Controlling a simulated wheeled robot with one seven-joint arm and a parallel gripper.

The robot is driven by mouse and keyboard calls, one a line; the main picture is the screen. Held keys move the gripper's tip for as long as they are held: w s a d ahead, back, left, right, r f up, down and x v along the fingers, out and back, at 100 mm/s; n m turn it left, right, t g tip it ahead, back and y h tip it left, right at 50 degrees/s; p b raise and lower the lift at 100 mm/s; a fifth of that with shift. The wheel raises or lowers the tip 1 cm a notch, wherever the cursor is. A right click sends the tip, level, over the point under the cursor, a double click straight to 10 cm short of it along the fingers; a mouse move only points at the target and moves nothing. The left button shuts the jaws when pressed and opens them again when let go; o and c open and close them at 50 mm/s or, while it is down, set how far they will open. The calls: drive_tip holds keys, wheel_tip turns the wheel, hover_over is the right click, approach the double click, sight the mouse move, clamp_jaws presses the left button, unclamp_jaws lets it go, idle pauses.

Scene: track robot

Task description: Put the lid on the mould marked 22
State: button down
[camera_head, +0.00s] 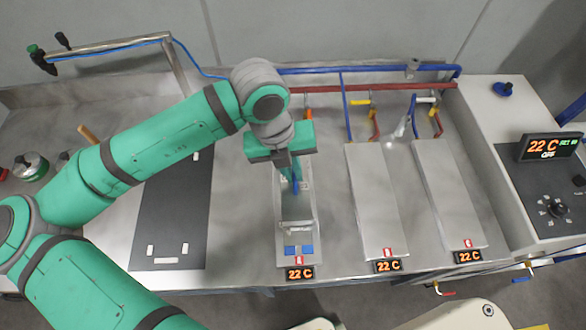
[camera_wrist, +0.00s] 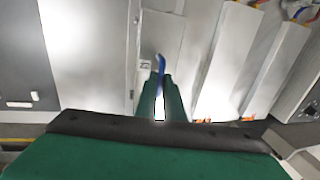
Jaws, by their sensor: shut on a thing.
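My gripper (camera_head: 290,165) hangs over the back part of the left mould (camera_head: 310,225), pointing down. It is shut on a slim blue object (camera_head: 295,185), which also shows between the fingers in the wrist view (camera_wrist: 159,65); I cannot tell what it is. The left mould looks open at the top, with a metal bar across it and two blue patches near its front. The middle mould (camera_head: 375,200) and right mould (camera_head: 450,190) have flat grey tops, perhaps lids. The left display (camera_head: 300,274), middle display (camera_head: 388,266) and right display (camera_head: 468,257) all read 22 C.
A dark panel (camera_head: 172,225) lies left of the moulds. Blue and red pipes (camera_head: 365,88) run along the back. A control console (camera_head: 545,180) stands at the right; its screen reads 22 C and OFF. Knobs (camera_head: 30,165) sit at far left.

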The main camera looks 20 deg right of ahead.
drive_tip(key=shift+f, duration=0.8)
idle(1.0)
drive_tip(key=c, duration=1.8)
unclamp_jaws()
drive_tip(key=shift+r, duration=0.1)
wheel_tip(320, 180, up, 10)
drive_tip(key=a, duration=0.2)
drive_tip(key=shift+w+r, duration=0.25)
